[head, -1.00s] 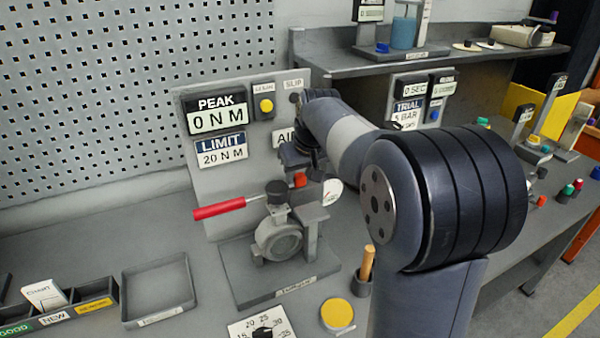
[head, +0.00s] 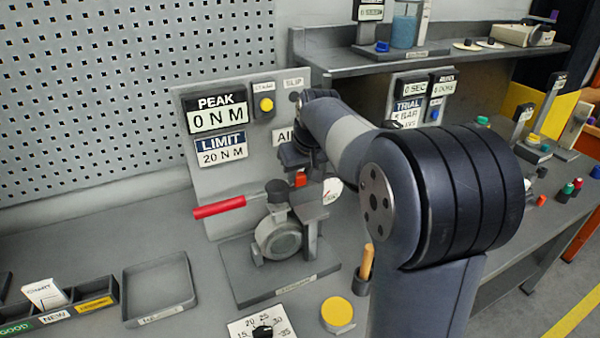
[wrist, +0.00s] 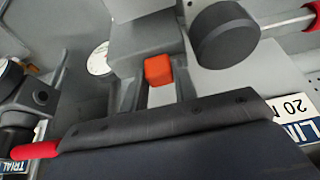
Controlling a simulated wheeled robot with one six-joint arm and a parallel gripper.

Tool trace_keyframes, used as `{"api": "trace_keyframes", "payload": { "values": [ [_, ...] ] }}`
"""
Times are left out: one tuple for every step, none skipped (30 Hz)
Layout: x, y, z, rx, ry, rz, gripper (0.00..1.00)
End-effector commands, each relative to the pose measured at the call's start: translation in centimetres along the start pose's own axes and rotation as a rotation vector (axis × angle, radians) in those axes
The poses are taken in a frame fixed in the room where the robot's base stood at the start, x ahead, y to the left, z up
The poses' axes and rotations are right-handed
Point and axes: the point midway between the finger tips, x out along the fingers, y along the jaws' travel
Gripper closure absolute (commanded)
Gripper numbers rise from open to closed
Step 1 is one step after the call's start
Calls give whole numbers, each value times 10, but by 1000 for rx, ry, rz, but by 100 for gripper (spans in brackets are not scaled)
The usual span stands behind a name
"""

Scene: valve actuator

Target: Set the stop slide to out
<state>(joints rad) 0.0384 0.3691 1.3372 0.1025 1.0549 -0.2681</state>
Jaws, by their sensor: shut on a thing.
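The orange-red block of the stop slide (head: 301,180) sits at the top of the grey valve fixture (head: 279,238), beside the dark round cap and the red-handled lever (head: 219,207). My gripper (head: 299,168) reaches down over the fixture from behind and is shut at the block. In the wrist view the orange block (wrist: 158,70) shows just beyond the dark edge of my gripper (wrist: 165,118), near the round cap (wrist: 225,35).
The panel behind shows PEAK 0 N M (head: 219,115) and LIMIT 20 N M (head: 221,150). A gauge (head: 332,190) stands close to the right of the gripper. A grey tray (head: 160,290) lies left; a yellow disc (head: 338,312) and a wooden-handled tool (head: 367,262) are in front.

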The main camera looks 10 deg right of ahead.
Motion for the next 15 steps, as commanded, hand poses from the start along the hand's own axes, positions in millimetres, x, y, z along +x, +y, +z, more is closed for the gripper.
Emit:
{"api": "trace_keyframes", "payload": {
  "values": [
    [-1,2,0,1,0,0,100],
    [-1,4,0,2,0,0,100],
    [-1,8,-1,3,0,0,100],
    [-1,12,-1,3,0,1,100],
    [-2,17,-1,3,0,1,100],
    [-2,22,-1,4,0,2,100],
    [-2,25,-1,2,1,2,100],
    [-2,28,-1,2,1,2,100],
    [-2,29,-1,2,1,1,100],
    [-1,29,-1,1,1,1,100],
    [-1,29,-1,0,2,1,100],
    [-1,28,-1,0,2,1,100],
    [-1,28,-1,0,2,1,100],
    [-1,28,-1,0,2,1,100],
    [-1,28,-1,0,2,1,100]
  ]
}}
